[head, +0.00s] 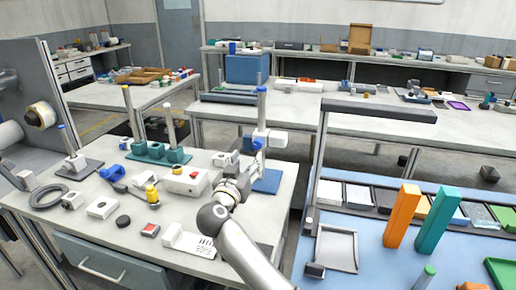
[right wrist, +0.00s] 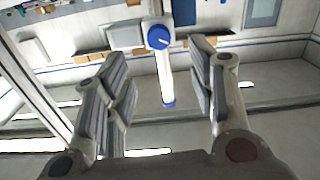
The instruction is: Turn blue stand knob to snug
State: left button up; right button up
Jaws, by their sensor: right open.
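The blue stand has a blue base (head: 268,182), a pale upright post and a blue cap (head: 262,89). Its blue knob (head: 257,143) sits partway up the post beside a white block (head: 277,139). My right gripper (head: 243,167) is just in front of the stand, and its fingers are hard to make out there. In the right wrist view the fingers are wide apart and empty. The blue knob (right wrist: 158,38) shows between and beyond them, with a pale mark on its face. No contact with the knob is visible. My left gripper is not in view.
A teal stand base (head: 160,152) with posts is behind on the left. A white box with a red button (head: 185,180), a yellow-topped item (head: 152,195) and a black ring (head: 48,196) lie on the bench. Orange (head: 403,215) and teal (head: 437,220) blocks stand on the right table.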

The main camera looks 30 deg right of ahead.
aim_at(257, 146)
jog(key=x, duration=0.5)
jog(key=shift+s+r, duration=0.1)
jog(key=x, duration=0.4)
jog(key=shift+d, duration=0.15)
jog(key=shift+w+d, duration=0.25)
jog(key=shift+w, duration=0.05)
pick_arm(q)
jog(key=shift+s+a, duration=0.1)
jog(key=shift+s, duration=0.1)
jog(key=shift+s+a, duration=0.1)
pick_arm(e)
jog(key=shift+c, duration=1.6)
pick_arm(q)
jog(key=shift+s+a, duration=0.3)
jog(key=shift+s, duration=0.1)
pick_arm(e)
jog(key=c, duration=0.7)
